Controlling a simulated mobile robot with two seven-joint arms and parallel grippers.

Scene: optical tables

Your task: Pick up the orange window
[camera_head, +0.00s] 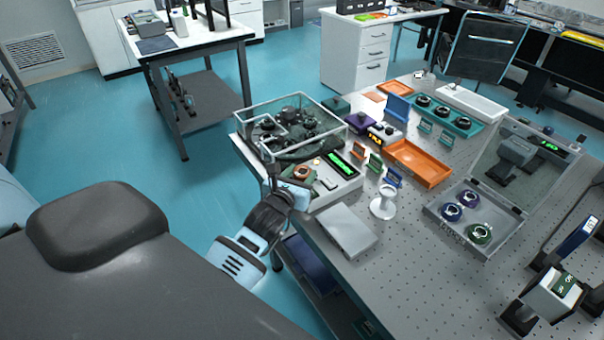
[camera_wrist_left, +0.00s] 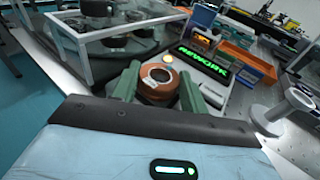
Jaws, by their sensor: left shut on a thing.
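My left gripper (camera_head: 299,181) reaches in from the left at the table's near edge. In the left wrist view, its two green fingers (camera_wrist_left: 158,88) stand on either side of the orange window (camera_wrist_left: 157,77), shut on it. Whether the window touches the surface below cannot be told. My right gripper is not in view.
A clear-walled case (camera_head: 290,128) with dark parts stands right behind the station. A grey flat box (camera_head: 341,231) and a white pedestal (camera_head: 383,203) are to the right. An orange tray (camera_head: 419,163) and an open case (camera_head: 475,218) lie farther right. Perforated tabletop (camera_head: 420,285) is free in front.

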